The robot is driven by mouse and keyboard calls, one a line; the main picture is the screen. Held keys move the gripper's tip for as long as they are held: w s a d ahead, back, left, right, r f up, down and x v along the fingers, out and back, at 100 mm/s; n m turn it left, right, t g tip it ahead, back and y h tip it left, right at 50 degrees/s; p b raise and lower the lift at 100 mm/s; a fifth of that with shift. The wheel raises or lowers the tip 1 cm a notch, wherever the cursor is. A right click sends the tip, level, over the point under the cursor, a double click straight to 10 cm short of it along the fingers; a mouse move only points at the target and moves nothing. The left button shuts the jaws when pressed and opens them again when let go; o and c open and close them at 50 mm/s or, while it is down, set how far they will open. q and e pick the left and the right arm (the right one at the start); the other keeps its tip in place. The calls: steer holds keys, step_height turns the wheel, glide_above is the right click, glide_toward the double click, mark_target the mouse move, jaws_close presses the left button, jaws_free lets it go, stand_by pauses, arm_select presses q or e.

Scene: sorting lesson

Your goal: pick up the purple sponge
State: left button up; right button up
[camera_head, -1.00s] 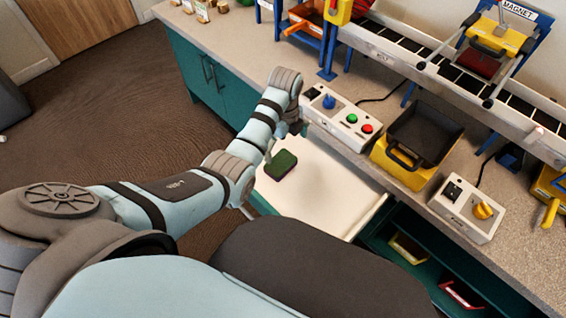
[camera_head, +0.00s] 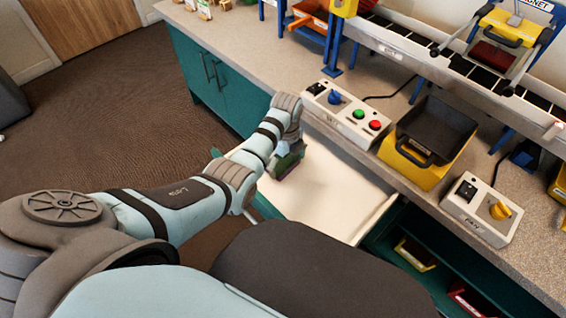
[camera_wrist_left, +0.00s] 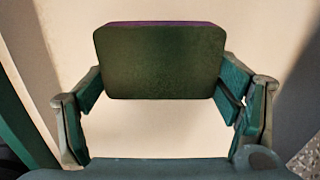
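The sponge (camera_head: 286,170) has a dark green top and a purple underside. It is in the white open drawer (camera_head: 325,205), and my left gripper covers part of it in the head view. In the left wrist view the sponge (camera_wrist_left: 160,62) shows mostly its green face, with a thin purple edge along the top. My left gripper (camera_wrist_left: 162,80) has one finger at each end of the sponge, fingers wide apart. The pads meet or nearly meet its ends; I cannot tell whether they press on it. My right gripper is out of view.
Behind the drawer is a grey counter (camera_head: 245,70). The drawer's right side is clear.

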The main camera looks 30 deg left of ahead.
mark_target(286, 163)
arm_select(q)
step_height(286, 163, up, 20)
steer(key=p, duration=0.9)
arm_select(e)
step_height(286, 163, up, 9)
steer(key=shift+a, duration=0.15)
arm_select(q)
steer(key=shift+o, duration=0.6)
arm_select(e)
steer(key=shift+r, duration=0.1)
arm_select(q)
steer(key=c, duration=0.4)
steer(key=shift+c, duration=0.2)
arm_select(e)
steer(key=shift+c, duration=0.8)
